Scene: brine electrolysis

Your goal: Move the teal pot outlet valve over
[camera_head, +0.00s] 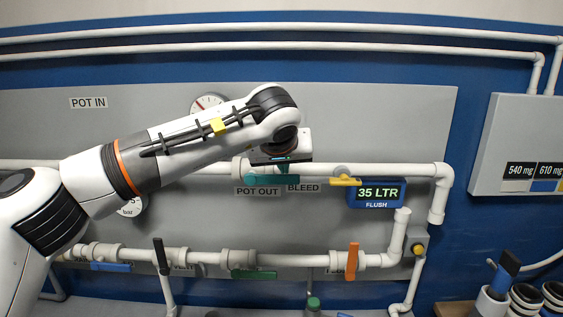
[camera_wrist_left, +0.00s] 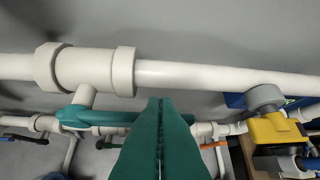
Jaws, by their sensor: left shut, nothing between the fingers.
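The teal pot outlet valve handle (camera_head: 262,180) lies level along the upper white pipe, just above the POT OUT label. My left gripper (camera_head: 284,168) is over the right part of the handle in the head view. Its green fingers (camera_wrist_left: 160,105) are shut with nothing between them, beside the handle; I cannot tell whether they touch it. My right gripper is not in view.
A yellow handle (camera_head: 345,182) sits to the right, next to the 35 LTR display (camera_head: 377,194). Below, a lower pipe carries blue (camera_head: 110,266), black (camera_head: 161,256), green (camera_head: 253,275) and orange (camera_head: 351,261) handles. My left arm covers part of the gauges.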

